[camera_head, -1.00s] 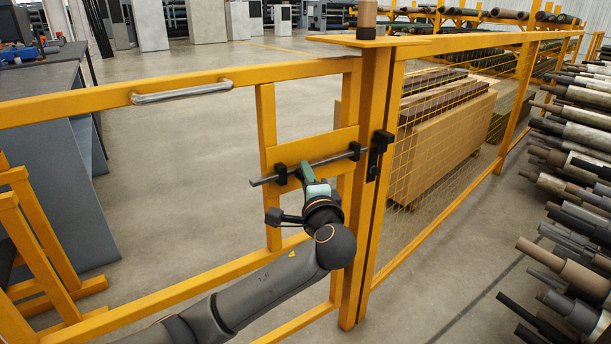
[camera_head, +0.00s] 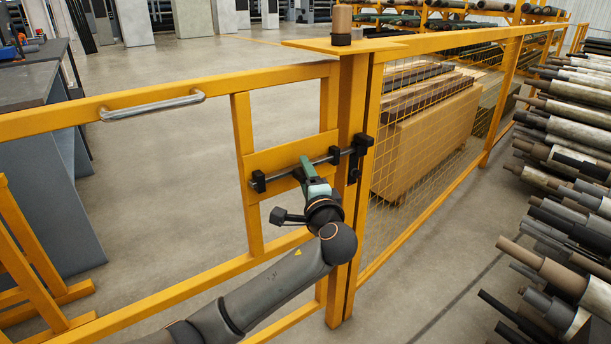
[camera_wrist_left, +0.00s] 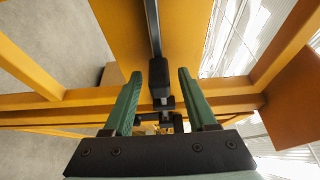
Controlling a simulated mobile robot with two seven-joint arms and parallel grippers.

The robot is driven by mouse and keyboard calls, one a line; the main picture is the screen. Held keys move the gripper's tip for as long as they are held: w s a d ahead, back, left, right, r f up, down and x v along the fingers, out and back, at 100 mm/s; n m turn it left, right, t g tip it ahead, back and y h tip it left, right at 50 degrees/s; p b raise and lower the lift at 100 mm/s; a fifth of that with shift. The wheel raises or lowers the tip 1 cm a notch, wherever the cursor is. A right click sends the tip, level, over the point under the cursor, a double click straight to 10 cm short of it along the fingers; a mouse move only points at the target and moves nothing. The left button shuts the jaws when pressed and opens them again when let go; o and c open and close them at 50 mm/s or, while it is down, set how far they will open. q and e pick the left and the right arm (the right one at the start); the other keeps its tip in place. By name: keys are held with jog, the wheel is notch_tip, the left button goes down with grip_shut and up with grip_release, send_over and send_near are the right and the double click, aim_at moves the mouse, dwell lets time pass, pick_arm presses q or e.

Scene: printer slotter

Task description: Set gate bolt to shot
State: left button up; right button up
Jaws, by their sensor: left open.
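The gate bolt (camera_head: 290,172) is a thin grey rod on a yellow plate of the gate, held in a left black guide (camera_head: 258,182) and a right black guide (camera_head: 335,155). Its left end sits close to the left guide. Its right end reaches the black keeper (camera_head: 361,146) on the post; how deep it sits there is hard to see. My left gripper (camera_head: 308,167) is at the bolt between the guides. In the left wrist view its green fingers (camera_wrist_left: 160,74) are apart, either side of a black block (camera_wrist_left: 158,92) in line with the rod (camera_wrist_left: 153,25). My right gripper is out of view.
The yellow gate has a metal handle (camera_head: 152,106) on its top rail. A yellow post (camera_head: 350,225) and mesh fence (camera_head: 425,140) stand to the right. Pipe racks (camera_head: 560,200) line the far right. Open floor (camera_head: 160,155) lies behind the gate.

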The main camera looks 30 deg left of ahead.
pick_arm(q)
jog(key=shift+s, duration=0.1)
jog(key=p+v, duration=0.3)
jog(key=v, duration=0.9)
jog(key=shift+d, duration=0.15)
jog(key=shift+s, duration=0.1)
